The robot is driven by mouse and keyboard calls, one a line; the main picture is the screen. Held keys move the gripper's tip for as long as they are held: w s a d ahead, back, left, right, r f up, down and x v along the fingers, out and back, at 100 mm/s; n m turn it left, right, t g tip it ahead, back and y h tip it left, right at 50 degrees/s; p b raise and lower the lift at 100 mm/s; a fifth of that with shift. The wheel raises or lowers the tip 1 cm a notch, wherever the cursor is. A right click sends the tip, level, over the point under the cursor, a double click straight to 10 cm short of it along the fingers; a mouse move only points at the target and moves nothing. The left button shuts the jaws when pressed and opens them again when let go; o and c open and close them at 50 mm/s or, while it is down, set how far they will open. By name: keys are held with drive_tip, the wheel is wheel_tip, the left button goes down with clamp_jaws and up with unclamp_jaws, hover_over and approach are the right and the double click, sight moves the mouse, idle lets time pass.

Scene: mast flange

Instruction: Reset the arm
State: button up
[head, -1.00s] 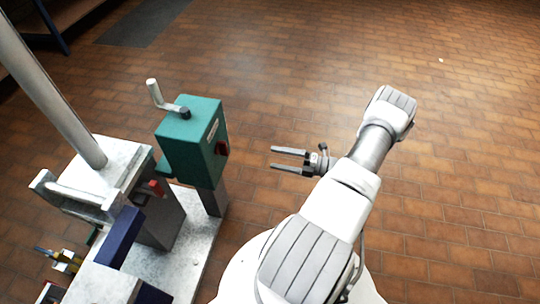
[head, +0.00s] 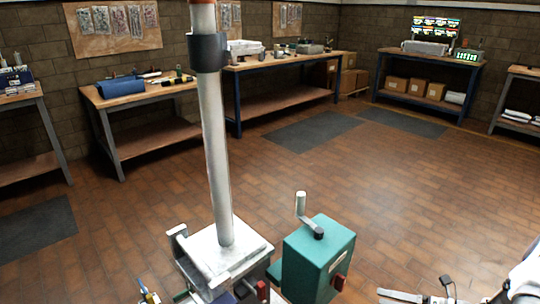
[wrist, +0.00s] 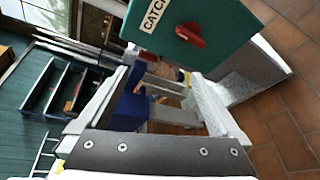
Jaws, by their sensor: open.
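My gripper (head: 402,296) shows at the bottom right edge of the head view, partly cut off, to the right of a teal box (head: 318,258). In the wrist view its two fingers (wrist: 155,82) stand wide apart with nothing held between them. The teal box carries a crank handle (head: 302,208) and a red knob, which shows larger in the wrist view (wrist: 190,34) beside a label starting "CATC". A pale mast (head: 214,150) with a dark collar (head: 209,53) rises from a white block (head: 226,260) left of the box.
Workbenches (head: 150,98) line the back wall, and another bench with a lit display (head: 435,33) stands at the far right. In the wrist view, a dark tray (wrist: 62,90) lies at left.

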drive_tip(key=a+r+n+g+h, duration=0.25)
drive_tip(key=a+r+n, duration=0.25)
drive_tip(key=r+n, duration=0.25)
drive_tip(key=s+a+r+n+g+h, duration=0.1)
drive_tip(key=a+r+n+g+h, duration=0.15)
drive_tip(key=a+r+n, duration=0.4)
drive_tip(key=a+r+n+g+h, duration=0.2)
drive_tip(key=a+r+n+g, duration=0.1)
drive_tip(key=r+n, duration=0.55)
drive_tip(key=s+a+r+n+t+h, duration=0.2)
drive_tip(key=s+a+r+n+h, duration=0.3)
drive_tip(key=r+n, duration=0.45)
drive_tip(key=s+a+r+n+t, duration=0.2)
drive_tip(key=s+a+n+t, duration=0.1)
drive_tip(key=s+n, duration=0.5)
wheel_tip(320, 180, up, 20)
drive_tip(key=m+p, duration=0.1)
drive_tip(key=p, duration=1.9)
drive_tip(key=shift+s+f+m+h, duration=0.2)
drive_tip(key=shift+m+h, duration=0.1)
drive_tip(key=shift+h, duration=0.1)
drive_tip(key=shift+d, duration=0.15)
